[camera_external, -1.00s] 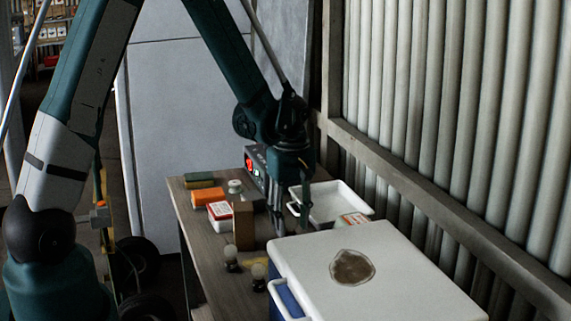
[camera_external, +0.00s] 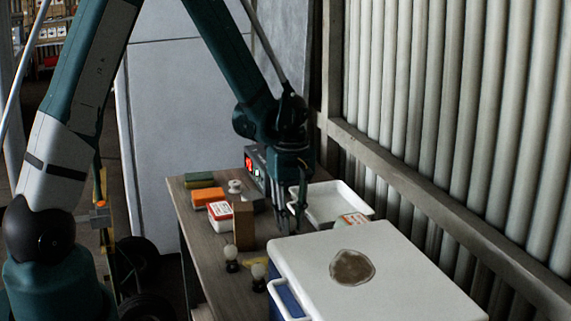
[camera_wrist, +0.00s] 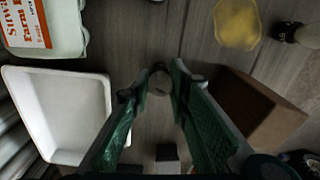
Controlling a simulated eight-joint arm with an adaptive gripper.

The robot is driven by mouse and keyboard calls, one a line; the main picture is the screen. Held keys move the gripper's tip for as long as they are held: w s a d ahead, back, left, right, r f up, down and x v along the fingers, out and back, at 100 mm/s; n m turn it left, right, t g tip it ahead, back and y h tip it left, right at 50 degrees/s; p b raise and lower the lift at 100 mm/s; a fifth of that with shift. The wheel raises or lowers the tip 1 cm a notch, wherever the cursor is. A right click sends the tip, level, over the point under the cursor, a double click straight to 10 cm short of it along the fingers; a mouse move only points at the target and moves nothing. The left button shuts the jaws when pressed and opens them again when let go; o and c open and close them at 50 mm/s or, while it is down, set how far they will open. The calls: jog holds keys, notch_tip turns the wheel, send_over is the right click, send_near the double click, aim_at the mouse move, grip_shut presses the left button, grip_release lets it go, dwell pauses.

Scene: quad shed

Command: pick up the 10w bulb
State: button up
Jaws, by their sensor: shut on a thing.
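My gripper (camera_external: 291,222) points down over the table between the brown box and the white tray. In the external view this bulb is hidden or too small to make out. Two other bulbs with pale globes and dark bases stand near the table's front edge, one farther back (camera_external: 231,258) and one nearer the cooler (camera_external: 258,277).
A brown box (camera_external: 243,224) (camera_wrist: 252,112) stands close beside my gripper; a white tray (camera_external: 328,207) (camera_wrist: 55,112) lies on its other side. An egg carton (camera_wrist: 45,25), yellow item (camera_wrist: 237,24) and large white-lidded cooler (camera_external: 410,275) are nearby. A red-display device (camera_external: 252,163) stands behind.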

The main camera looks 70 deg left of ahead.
jog(key=shift+r, duration=0.1)
jog(key=shift+r+p, duration=0.75)
jog(key=shift+r, duration=4.2)
jog(key=shift+s+r, duration=0.1)
